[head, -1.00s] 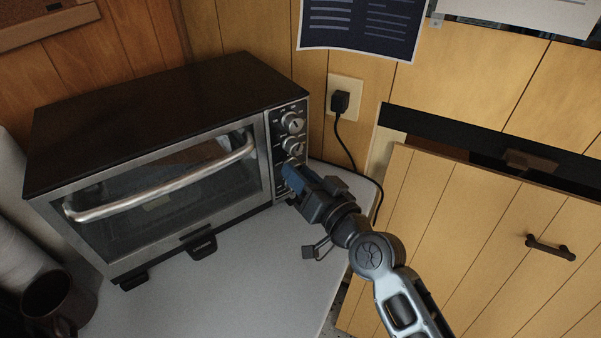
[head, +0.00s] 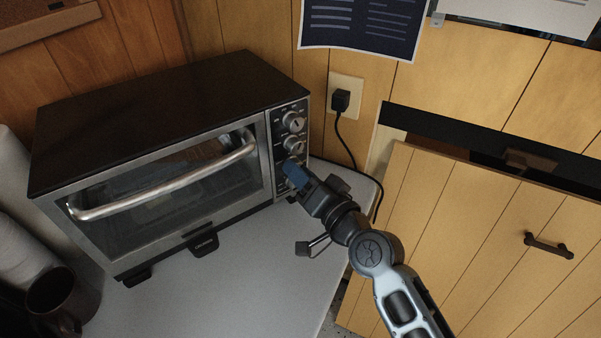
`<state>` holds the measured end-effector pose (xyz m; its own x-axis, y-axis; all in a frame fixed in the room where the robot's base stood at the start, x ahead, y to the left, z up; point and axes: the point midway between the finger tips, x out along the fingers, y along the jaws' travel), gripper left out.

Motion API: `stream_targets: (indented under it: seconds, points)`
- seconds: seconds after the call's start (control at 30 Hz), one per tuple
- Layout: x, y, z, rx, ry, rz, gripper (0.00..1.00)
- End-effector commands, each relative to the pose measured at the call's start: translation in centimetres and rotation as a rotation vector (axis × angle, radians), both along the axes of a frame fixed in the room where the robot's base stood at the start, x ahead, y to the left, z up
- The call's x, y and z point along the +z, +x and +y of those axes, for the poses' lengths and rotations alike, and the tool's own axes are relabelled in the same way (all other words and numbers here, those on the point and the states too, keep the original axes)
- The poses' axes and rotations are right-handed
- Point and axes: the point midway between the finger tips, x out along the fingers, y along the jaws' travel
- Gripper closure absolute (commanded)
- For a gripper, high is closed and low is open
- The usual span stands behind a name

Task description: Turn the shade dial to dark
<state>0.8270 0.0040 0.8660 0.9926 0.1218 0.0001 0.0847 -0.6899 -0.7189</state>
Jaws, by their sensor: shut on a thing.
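A toaster oven (head: 130,115) with a dark top and a glass door stands on the grey counter. Its control panel at the right end has a top dial (head: 293,121) and a middle dial (head: 294,143) in plain view. The lowest dial is hidden behind my gripper. My gripper (head: 290,168) has its blue fingers against the lower part of the panel, shut on that lowest dial. The dial's markings are too small or covered to read, so I cannot tell which one it points to.
The oven door with its long handle (head: 165,184) is closed. A plug with a black cord (head: 341,101) is in the wall outlet right of the oven. A dark mug (head: 62,300) and a white roll (head: 22,240) stand at the left. The counter (head: 235,275) in front is clear.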

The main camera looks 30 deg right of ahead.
Motion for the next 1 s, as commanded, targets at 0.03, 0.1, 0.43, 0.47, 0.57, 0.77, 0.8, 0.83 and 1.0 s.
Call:
stream_targets:
  seconds: [0.03,0.1,0.43,0.47,0.57,0.77,0.8,0.83,1.0]
  points:
    - [0.0,0.0,-0.1,-0.001,0.001,0.001,1.00]
    - [-0.1,0.0,-0.1,-0.001,0.001,0.001,0.64]
    - [0.0,0.0,0.0,-0.001,0.000,0.001,0.44]
    - [0.0,0.0,0.0,-0.001,0.000,0.001,0.44]
    - [0.0,-0.1,0.0,-0.001,0.000,0.001,0.44]
    - [-0.3,-2.1,-0.2,0.001,0.001,0.002,0.44]
    - [-0.3,-2.8,-0.3,0.001,0.001,0.002,0.44]
    - [-0.3,-3.3,-0.4,0.001,0.001,0.002,0.44]
    - [-0.3,-5.9,-0.7,0.001,0.000,0.002,0.44]
